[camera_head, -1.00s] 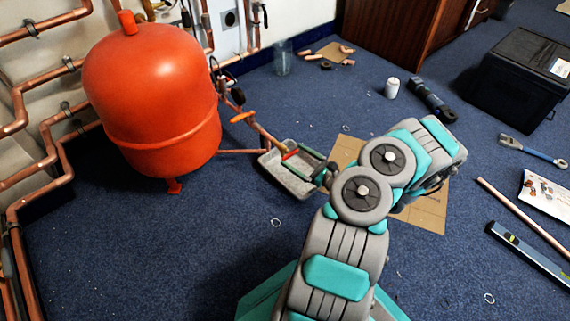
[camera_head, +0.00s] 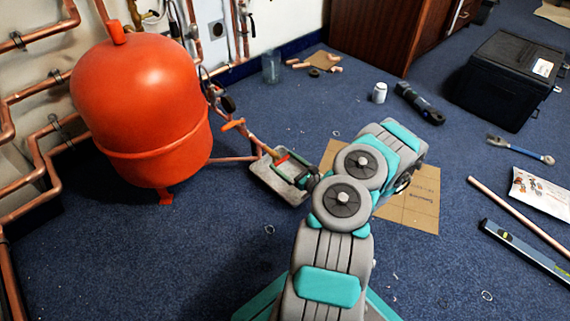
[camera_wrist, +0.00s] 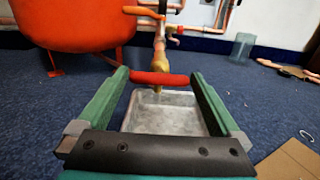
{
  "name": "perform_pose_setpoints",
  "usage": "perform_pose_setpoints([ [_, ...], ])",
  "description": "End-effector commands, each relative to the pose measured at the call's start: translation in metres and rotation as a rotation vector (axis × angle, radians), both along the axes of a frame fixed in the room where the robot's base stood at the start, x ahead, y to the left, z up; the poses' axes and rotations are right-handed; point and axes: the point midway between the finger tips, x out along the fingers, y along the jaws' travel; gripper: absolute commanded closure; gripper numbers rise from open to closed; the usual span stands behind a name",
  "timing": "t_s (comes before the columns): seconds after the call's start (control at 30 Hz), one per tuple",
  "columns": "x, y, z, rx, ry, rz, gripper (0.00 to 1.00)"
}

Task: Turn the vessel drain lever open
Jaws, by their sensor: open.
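The vessel drain lever (camera_wrist: 158,78) is a red bar on a brass valve (camera_wrist: 157,58) at the end of copper pipework. In the wrist view it lies crosswise between the tips of my green fingers, with small gaps at its ends. I cannot tell whether it touches either finger. My gripper (camera_wrist: 159,76) is open. In the head view my gripper (camera_head: 288,160) is low over the grey tray, and the red lever (camera_head: 282,160) shows small beside the fingers. The red vessel (camera_head: 140,95) stands to the left.
A grey drip tray (camera_head: 263,178) lies on the carpet under the valve. An orange lever (camera_head: 232,125) sits on the pipe nearer the vessel. A cardboard sheet (camera_head: 415,207) lies under my arm. A clear cup (camera_head: 271,67) stands behind, and a black toolbox (camera_head: 510,75) stands at right.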

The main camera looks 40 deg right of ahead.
Motion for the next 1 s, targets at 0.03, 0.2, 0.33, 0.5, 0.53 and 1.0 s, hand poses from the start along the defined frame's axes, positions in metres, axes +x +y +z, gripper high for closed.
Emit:
perform_pose_setpoints([
  [0.03,0.0009,0.0002,-0.0001,0.000,0.000,0.000,0.00],
  [0.2,0.0009,0.0001,-0.0001,0.000,0.001,0.000,0.00],
  [0.33,0.0008,0.0003,-0.0002,0.000,0.001,0.000,0.11],
  [0.5,0.0007,0.0003,-0.0003,0.000,0.001,0.000,0.30],
  [0.53,0.0006,0.0001,-0.0003,0.000,0.001,0.000,0.34],
  [1.0,0.0007,0.0006,-0.0003,-0.005,0.001,0.001,0.68],
])
